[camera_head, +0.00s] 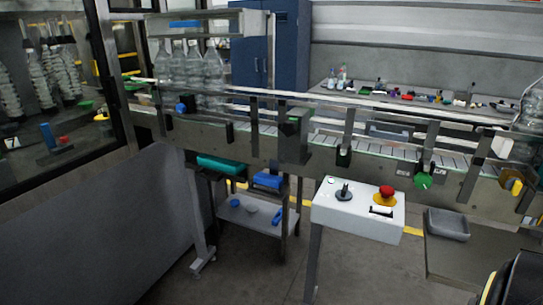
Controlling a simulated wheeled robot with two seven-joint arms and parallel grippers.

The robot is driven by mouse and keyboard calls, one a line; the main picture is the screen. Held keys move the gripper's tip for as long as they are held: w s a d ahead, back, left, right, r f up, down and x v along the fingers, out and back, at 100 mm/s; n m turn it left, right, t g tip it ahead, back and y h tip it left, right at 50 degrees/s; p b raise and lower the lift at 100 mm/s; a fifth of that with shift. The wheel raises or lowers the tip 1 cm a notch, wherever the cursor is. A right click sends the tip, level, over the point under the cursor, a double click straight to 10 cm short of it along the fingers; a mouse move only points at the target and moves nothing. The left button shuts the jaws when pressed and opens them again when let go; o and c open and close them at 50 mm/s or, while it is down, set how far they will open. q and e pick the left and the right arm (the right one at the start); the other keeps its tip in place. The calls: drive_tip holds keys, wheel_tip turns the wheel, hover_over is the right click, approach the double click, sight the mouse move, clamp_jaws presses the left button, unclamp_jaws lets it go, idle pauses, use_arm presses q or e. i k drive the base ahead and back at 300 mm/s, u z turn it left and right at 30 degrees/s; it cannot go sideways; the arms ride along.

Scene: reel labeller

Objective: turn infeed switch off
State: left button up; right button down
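A white control box (335,217) stands on a post in front of the conveyor, right of the middle. On its top is a black rotary switch (343,194) with an upright handle. It looks like the infeed switch, but its label is too small to read. Right of it is a red mushroom button (386,192) on a yellow base. A small green spot, perhaps a lamp, shows at the box's back left corner. Neither of my grippers can be made out in the head view, and nothing touches the switch.
The conveyor (400,152) with side rails runs behind the box, carrying clear bottles (205,68) at the left. A grey tray (447,224) lies on a shelf to the right. A black, yellow-edged shape fills the bottom right corner. A low cart (262,222) stands left of the box.

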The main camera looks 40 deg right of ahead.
sight(343, 195)
drive_tip(key=u, duration=0.75)
drive_tip(key=k, duration=0.95)
drive_tip(key=z, duration=1.2)
drive_tip(key=i, duration=0.5)
drive_tip(key=z, duration=0.05)
